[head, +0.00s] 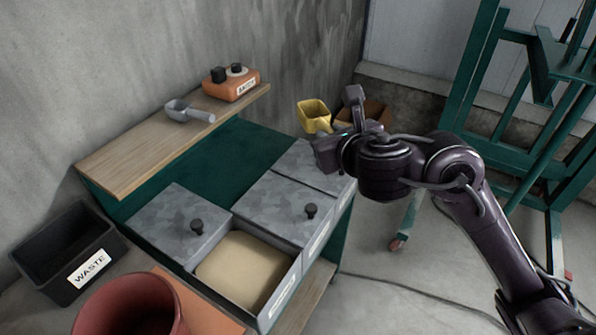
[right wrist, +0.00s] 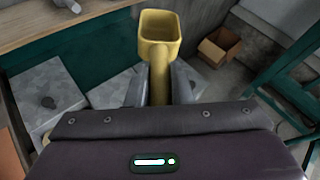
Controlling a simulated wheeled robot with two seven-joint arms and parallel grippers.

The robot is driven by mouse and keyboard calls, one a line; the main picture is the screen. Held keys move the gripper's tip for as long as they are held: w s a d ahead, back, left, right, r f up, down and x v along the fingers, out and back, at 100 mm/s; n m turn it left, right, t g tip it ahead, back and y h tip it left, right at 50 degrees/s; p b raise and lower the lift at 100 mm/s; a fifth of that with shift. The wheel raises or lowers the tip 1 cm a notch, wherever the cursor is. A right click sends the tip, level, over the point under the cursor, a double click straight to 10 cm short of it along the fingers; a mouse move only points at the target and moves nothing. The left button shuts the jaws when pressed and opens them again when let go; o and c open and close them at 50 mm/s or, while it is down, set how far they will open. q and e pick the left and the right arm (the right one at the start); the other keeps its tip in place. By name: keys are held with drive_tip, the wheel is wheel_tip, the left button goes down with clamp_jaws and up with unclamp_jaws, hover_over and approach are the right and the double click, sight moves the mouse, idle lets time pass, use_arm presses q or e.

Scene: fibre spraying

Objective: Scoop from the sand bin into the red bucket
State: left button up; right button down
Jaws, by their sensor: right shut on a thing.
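My right gripper (head: 340,145) is shut on the handle of a yellow scoop (head: 313,115), held up over the far end of the bins. In the right wrist view the scoop (right wrist: 160,35) points away between the two fingers, and its cup looks empty. The sand bin (head: 243,268) is open at the near end of the green cabinet, with smooth pale sand in it. The red bucket (head: 130,305) stands at the bottom left, cut off by the frame edge. My left gripper does not show.
Grey lids with black knobs (head: 311,210) cover the other bins. A grey scoop (head: 188,110) and an orange box (head: 231,85) sit on the wooden shelf. A black waste bin (head: 68,255) stands left. A green frame (head: 480,100) is at right, a cardboard box (head: 365,108) behind.

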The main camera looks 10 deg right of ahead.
drive_tip(key=s+a+f+n+g+y+b, duration=0.3)
drive_tip(key=s+a+f+n, duration=0.1)
drive_tip(key=a+f, duration=0.5)
drive_tip(key=s+a+f+n+g+y+b, duration=0.35)
drive_tip(key=a+f, duration=0.25)
drive_tip(key=f, duration=0.4)
wheel_tip(320, 180, down, 13)
drive_tip(key=h+b, duration=0.1)
drive_tip(key=b, duration=0.5)
drive_tip(key=shift+w+a+n, duration=0.2)
drive_tip(key=shift+a+n, duration=0.2)
drive_tip(key=shift+n, duration=0.05)
drive_tip(key=shift+w+g, duration=0.1)
drive_tip(key=shift+g, duration=0.15)
